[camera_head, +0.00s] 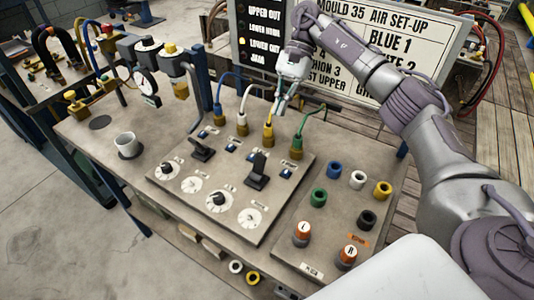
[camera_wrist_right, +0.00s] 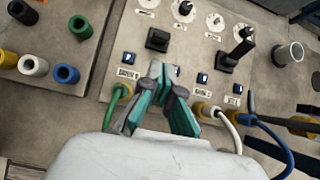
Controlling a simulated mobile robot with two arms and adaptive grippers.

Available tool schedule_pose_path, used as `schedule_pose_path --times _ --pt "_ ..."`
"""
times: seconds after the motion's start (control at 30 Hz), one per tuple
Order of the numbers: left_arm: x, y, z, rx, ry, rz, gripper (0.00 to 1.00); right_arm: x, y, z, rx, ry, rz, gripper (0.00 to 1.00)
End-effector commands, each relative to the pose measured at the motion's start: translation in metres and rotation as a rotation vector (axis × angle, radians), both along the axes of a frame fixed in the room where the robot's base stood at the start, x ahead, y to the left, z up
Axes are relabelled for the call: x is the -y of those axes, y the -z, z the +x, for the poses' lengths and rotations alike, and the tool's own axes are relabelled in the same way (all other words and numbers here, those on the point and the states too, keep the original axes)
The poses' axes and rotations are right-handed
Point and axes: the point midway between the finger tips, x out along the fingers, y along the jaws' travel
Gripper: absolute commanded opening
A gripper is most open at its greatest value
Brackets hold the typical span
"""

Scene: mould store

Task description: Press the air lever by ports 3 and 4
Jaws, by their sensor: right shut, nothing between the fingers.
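The black air lever nearest the yellow and green hose ports (camera_head: 257,172) stands on the grey control panel (camera_head: 228,214). It also shows in the right wrist view (camera_wrist_right: 157,40), just beyond my fingertips. The yellow port (camera_head: 268,139) and the green port (camera_head: 296,150) are at the panel's back edge; their number labels are too small to read. My right gripper (camera_head: 281,110) is shut and empty, above the back edge near these ports and apart from the lever. In its wrist view the fingers (camera_wrist_right: 160,72) point toward the lever. My left gripper is not in view.
A second black lever (camera_head: 203,149) stands to the left, by the blue and white hoses (camera_head: 242,124). Dials line the panel's front. A white cup (camera_head: 126,145) stands left. A letter board (camera_head: 385,55) stands behind.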

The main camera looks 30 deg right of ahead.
Motion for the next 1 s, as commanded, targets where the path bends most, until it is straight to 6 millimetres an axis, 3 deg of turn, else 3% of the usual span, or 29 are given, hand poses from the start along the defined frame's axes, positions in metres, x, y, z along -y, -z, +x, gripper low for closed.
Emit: schedule_pose_path --times 0.03,0.3,0.57,1.0 --pt "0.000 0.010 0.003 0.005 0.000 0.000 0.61 0.000 0.010 0.000 0.000 0.000 0.000 0.00" --pt "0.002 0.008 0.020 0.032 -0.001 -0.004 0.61 0.000 0.010 0.000 0.000 0.000 0.000 0.00" --pt "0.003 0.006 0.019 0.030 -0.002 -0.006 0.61 -0.003 0.014 -0.002 -0.001 -0.001 0.000 0.00" --pt "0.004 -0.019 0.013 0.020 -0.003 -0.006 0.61 -0.042 0.070 -0.026 -0.003 -0.002 0.001 0.00"
